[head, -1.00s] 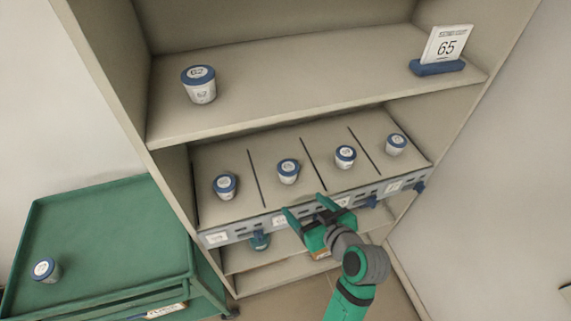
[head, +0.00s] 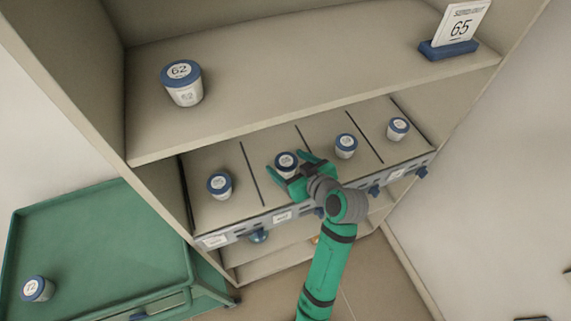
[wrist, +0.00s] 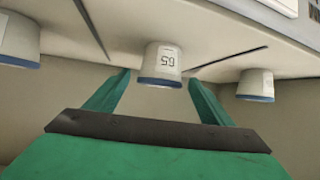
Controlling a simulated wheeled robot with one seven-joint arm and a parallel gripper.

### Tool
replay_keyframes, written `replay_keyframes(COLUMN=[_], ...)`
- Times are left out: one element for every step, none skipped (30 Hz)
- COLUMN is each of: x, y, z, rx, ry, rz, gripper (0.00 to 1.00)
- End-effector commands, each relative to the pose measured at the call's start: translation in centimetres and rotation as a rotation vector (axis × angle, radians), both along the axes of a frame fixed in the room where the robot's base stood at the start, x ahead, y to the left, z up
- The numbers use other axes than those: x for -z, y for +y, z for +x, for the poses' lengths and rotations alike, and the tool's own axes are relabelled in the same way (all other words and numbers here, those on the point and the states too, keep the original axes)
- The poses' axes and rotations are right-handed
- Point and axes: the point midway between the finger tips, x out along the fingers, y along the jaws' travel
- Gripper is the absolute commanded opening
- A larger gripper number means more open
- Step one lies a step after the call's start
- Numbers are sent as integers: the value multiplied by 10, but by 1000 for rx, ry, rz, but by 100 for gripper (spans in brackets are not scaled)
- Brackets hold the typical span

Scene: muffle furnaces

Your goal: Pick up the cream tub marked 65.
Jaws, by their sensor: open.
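The cream tub marked 65 (wrist: 161,61) has a blue lid and shows upside down in the middle of the wrist view. In the head view it is the tub (head: 286,159) in the second lane from the left of the divided shelf. My green gripper (head: 292,166) is open at this tub, and my wrist partly covers the lane. In the wrist view the open fingers of my gripper (wrist: 160,80) are on either side of the tub's lid end, with a gap on both sides. The tub still rests on the shelf.
Neighbouring tubs stand in the lanes to the left (head: 219,184) and right (head: 346,145), with another further right (head: 398,128). Thin dark dividers separate them. The upper shelf (head: 300,90) overhangs behind, bearing a tub marked 62 (head: 182,84) and a 65 sign (head: 460,30). A green cart (head: 100,240) stands left.

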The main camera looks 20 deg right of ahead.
Motion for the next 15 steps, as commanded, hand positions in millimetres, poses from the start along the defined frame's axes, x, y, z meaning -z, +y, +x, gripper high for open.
replay_keyframes(x=[1, 2, 3, 4, 6, 9, 11, 13, 16, 18, 20, 22, 24, 25, 26], y=[0, 0, 1, 1, 2, 3, 4, 5, 6, 7, 7, 9, 9, 10, 11], z=[2, 3, 5, 7, 9, 14, 18, 21, 26, 30, 33, 38, 40, 42, 45], rx=[0, 1, 0, 0, 0, 0, 0, 0, 0, 0, 0, 0, 0, 0, 0], ry=[0, 0, 0, 0, 1, 1, 1, 2, 1, 1, 1, 1, 1, 0, 1], rz=[0, 0, 0, 0, 1, 1, 1, 1, 1, 1, 1, 1, 1, 0, 0], gripper=[75, 75, 75, 75, 75, 75, 75, 75, 75, 75, 75, 75, 75, 75, 75])
